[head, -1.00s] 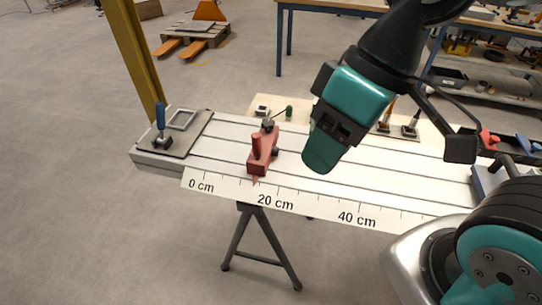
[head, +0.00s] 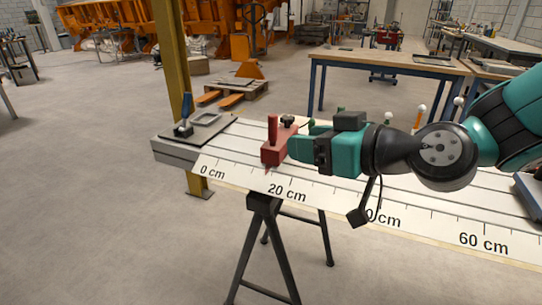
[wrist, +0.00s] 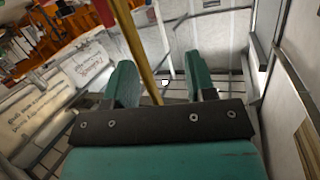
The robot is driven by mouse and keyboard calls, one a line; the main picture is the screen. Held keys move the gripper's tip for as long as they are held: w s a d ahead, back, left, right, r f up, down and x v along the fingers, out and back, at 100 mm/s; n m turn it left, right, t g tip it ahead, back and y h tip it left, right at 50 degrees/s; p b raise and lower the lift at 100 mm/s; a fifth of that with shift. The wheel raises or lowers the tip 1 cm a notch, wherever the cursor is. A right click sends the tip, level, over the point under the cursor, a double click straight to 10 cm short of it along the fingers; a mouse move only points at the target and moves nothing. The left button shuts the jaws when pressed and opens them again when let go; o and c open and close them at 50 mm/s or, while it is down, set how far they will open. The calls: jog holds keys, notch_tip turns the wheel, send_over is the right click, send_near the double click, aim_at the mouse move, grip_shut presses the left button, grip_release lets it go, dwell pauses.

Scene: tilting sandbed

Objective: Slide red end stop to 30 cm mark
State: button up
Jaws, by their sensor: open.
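The red end stop (head: 272,148) stands upright on the pale slotted board (head: 400,190), with a red post and a dark knob on top. Its red pointer, at the front edge, is between the 0 cm and 20 cm labels of the white scale (head: 335,205), nearer to 20. The 40 cm label is partly covered by my arm. My gripper (head: 303,142) points left, just right of the end stop. I cannot tell whether they touch. In the wrist view, my two teal fingers (wrist: 160,82) are apart, with nothing seen held between them; I cannot make out the end stop there.
A grey plate with a blue-handled clamp (head: 184,120) is at the board's left end. A yellow post (head: 172,60) rises behind it and shows in the wrist view (wrist: 135,50). A trestle (head: 264,205) supports the board. Small items stand behind my gripper.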

aim_at(276, 123)
jog(key=w+d+f+m+t+h+b, duration=0.1)
jog(key=w+d+f+m+t+b, duration=0.15)
jog(key=w+f+t, duration=0.25)
jog(key=p+x, duration=1)
jog(key=x, duration=0.6)
jog(key=shift+w+r+p, duration=0.1)
jog(key=shift+w+p, duration=0.25)
jog(key=shift+w, duration=0.05)
jog(key=shift+w+a, duration=0.35)
jog(key=shift+w, duration=0.05)
